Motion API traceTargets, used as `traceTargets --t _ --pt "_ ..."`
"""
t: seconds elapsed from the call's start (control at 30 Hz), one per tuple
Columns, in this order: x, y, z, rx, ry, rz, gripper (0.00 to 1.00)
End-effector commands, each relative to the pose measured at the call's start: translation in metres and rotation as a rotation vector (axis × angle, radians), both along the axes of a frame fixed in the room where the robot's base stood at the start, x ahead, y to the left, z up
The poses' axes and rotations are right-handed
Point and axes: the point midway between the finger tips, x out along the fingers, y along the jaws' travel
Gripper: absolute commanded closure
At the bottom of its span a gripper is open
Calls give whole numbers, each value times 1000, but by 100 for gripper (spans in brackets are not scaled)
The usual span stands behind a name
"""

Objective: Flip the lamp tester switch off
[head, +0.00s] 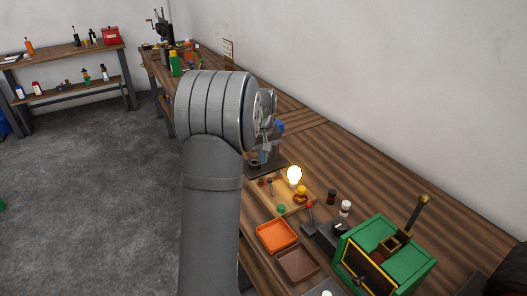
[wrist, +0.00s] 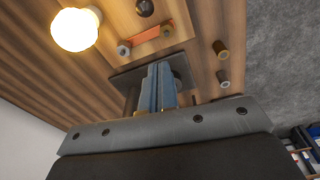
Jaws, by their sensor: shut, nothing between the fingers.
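The lamp tester is a light wooden board (head: 262,198) on the bench, with a glowing bulb (head: 294,175) at its back edge. The lit bulb also shows at the upper left of the wrist view (wrist: 76,28). A flat orange-red strip (wrist: 148,35) lies on the wood between two grey posts; I cannot tell for sure whether it is the switch. My gripper's blue fingers (wrist: 160,85) are shut and empty, just short of that strip in the picture. In the head view the gripper (head: 277,128) is partly hidden behind my wrist, beyond the board.
An orange tray (head: 277,236) and a brown tray (head: 298,264) lie in front of the board. A red-knobbed lever (head: 309,204), small bottles (head: 345,208) and a green machine (head: 385,255) stand to the right. The bench back right is clear.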

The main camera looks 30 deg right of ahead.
Motion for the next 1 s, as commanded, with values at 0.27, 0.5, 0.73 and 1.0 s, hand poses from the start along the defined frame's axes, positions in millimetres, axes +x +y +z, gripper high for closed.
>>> traceTargets --t 0.27,0.5,0.73,1.0 --pt "-3 -2 -47 -1 -2 -1 100" --pt "-29 3 -41 0 -1 -1 100" --pt "-34 4 -39 0 -2 0 100" --pt "-34 4 -39 -1 -4 0 100"
